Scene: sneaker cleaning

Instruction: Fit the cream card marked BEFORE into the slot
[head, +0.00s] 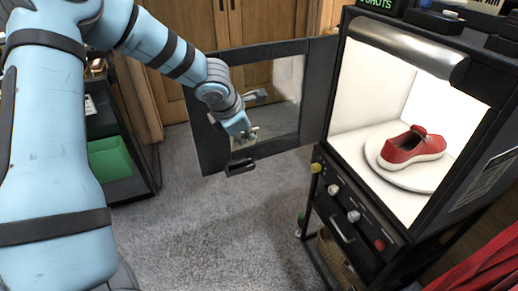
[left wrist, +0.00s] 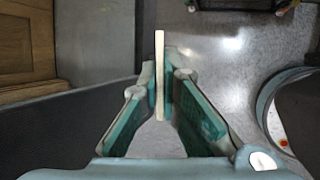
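My left gripper (head: 246,132) is in front of the open door of the light box in the head view. In the left wrist view, its fingers (left wrist: 162,95) are shut on a thin cream card (left wrist: 160,50). The card stands edge-on between the fingertips and sticks out beyond them. Its face and any BEFORE lettering cannot be read from here. In the head view, the card (head: 250,133) shows only as a small pale patch at the fingertips. I cannot make out the slot in either view. My right gripper is not in view.
The lit box (head: 400,45) on the right holds a red sneaker (head: 412,147) on a white turntable (head: 380,172). Its framed glass door (head: 318,90) stands open behind my gripper. A green bin (head: 110,158) sits on a shelf at left. Grey carpet (head: 220,220) is clear below.

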